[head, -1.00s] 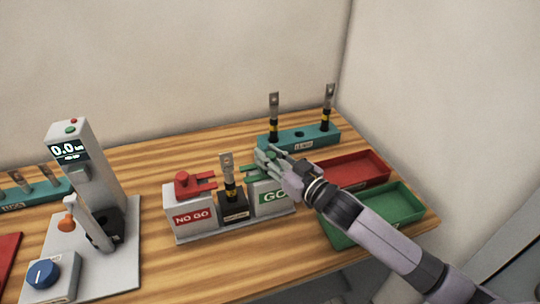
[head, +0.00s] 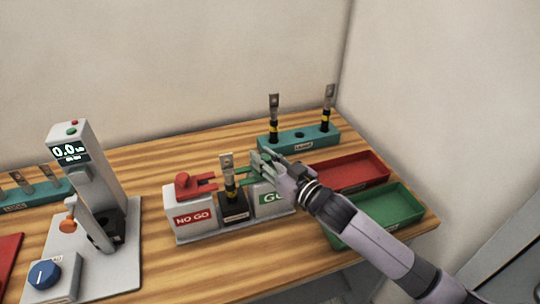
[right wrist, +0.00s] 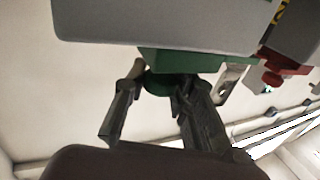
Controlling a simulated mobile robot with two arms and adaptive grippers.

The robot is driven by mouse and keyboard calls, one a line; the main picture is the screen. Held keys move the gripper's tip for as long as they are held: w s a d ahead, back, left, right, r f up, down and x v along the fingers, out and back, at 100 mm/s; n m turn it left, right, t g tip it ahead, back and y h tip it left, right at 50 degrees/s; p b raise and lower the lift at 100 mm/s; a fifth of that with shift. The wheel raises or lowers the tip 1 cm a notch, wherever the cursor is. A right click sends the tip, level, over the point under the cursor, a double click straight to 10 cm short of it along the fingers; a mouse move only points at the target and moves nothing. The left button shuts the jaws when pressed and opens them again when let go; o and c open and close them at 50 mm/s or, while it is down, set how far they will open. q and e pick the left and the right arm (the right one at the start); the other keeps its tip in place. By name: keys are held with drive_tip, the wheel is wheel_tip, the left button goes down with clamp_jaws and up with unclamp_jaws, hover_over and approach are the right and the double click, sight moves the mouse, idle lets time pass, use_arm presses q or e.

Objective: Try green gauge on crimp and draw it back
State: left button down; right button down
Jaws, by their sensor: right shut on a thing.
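My right gripper (head: 262,164) is shut on the green gauge (head: 245,171) above the GO block (head: 272,198). The gauge's prongs point left, with their tips at the terminal (head: 227,164) standing upright in the black holder (head: 235,208). I cannot tell whether the prongs are around the crimp or just beside it. In the right wrist view, the green gauge (right wrist: 195,61) has its round knob between my two fingers (right wrist: 160,105). The red gauge (head: 193,184) rests on the NO GO block (head: 194,218). My left gripper is not in view.
A teal rack (head: 300,139) with two upright terminals stands behind. A red tray (head: 350,174) and a green tray (head: 400,215) lie right, partly behind my arm. A tester with a display (head: 72,152) and a blue knob (head: 43,274) stand left.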

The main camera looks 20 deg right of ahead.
drive_tip(key=shift+a, duration=0.3)
drive_tip(key=c, duration=1.3)
unclamp_jaws()
drive_tip(key=shift+s, duration=0.1)
drive_tip(key=v, duration=1.2)
drive_tip(key=shift+c, duration=0.2)
